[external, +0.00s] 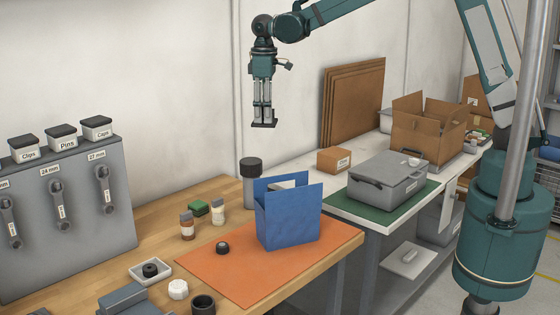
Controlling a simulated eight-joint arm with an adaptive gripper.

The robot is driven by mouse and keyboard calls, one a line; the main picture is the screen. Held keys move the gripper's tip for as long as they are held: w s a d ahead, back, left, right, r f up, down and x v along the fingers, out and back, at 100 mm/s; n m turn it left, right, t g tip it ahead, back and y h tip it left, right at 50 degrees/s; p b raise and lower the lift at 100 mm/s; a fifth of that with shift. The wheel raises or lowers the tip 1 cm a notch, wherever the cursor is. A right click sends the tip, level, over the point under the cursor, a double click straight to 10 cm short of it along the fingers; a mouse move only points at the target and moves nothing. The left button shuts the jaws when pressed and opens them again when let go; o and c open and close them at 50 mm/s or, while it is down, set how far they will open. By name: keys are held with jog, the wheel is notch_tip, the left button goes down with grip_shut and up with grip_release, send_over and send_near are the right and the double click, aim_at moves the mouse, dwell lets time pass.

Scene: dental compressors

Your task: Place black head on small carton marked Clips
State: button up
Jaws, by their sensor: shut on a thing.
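My gripper (263,121) points straight down, high above the workbench and well clear of every surface. It is shut on a small dark flat piece (264,125) at its fingertips. The piece is black, but it is too small to tell its shape or whether it is the black head. A small brown carton (328,159) stands on the white bench, right of and below my gripper. It has a white label whose print is too small to read. A white tub with a black lid, marked Clips (25,155), stands on the grey rack at the left.
A blue open-topped box (290,222) stands on the orange mat (214,270), beside a small black knob (222,248). A grey cylinder with a black top (250,190) stands behind. A grey case (387,181) and an open cardboard box (427,140) flank the carton's right.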

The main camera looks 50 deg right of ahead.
jog(key=w+d+m, duration=0.2)
jog(key=d+m, duration=0.1)
jog(key=d, duration=1.8)
jog(key=m, duration=0.4)
send_over(334, 152)
notch_tip(334, 152, down, 11)
jog(key=shift+d+f, duration=0.15)
jog(key=shift+d, duration=0.15)
jog(key=shift+w, duration=0.1)
jog(key=shift+f, duration=3.15)
jog(key=shift+f, duration=1.85)
jog(key=shift+f, duration=0.15)
